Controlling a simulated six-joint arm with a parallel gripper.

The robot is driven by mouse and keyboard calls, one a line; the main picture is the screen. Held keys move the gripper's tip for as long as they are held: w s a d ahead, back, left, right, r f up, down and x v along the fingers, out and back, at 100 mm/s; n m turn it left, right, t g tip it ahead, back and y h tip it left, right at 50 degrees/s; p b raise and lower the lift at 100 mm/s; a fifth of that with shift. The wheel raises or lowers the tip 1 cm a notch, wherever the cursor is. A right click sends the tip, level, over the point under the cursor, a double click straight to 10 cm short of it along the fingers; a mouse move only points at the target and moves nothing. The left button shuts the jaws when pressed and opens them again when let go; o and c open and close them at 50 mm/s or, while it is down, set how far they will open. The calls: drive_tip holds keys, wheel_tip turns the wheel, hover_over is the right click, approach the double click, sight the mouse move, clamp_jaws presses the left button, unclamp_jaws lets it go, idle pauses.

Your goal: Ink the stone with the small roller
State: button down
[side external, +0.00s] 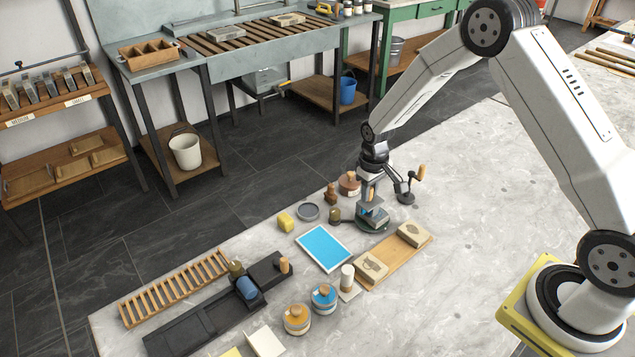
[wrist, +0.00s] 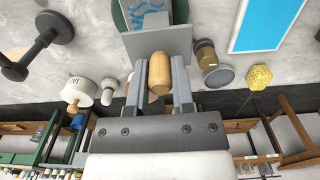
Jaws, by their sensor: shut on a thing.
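My gripper (wrist: 160,82) is shut on an upright wooden handle (wrist: 159,76), which joins a flat grey frame (wrist: 165,47). I take this tool to be the small roller; its roller part is mostly hidden. In the side view my gripper (side external: 371,183) points down with the tool over a dark green round base (side external: 372,226). On that base a pale block with blue marks, seemingly the stone (wrist: 150,17), shows partly past the frame in the wrist view. I cannot tell whether the tool touches it. A bright blue slab with a pale border (side external: 323,248) lies flat to the left.
A crank with a wooden handle (side external: 406,189) stands close right of the gripper. Two pale blocks sit on a wooden board (side external: 391,254) in front. Ink tins (side external: 297,319), a yellow sponge (side external: 286,221), a slatted rack (side external: 174,290) and a dark press bed (side external: 203,325) occupy the left.

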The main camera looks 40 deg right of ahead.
drive_tip(key=shift+w, duration=0.2)
drive_tip(key=shift+f, duration=0.1)
drive_tip(key=shift+r, duration=1.6)
drive_tip(key=shift+a, duration=0.15)
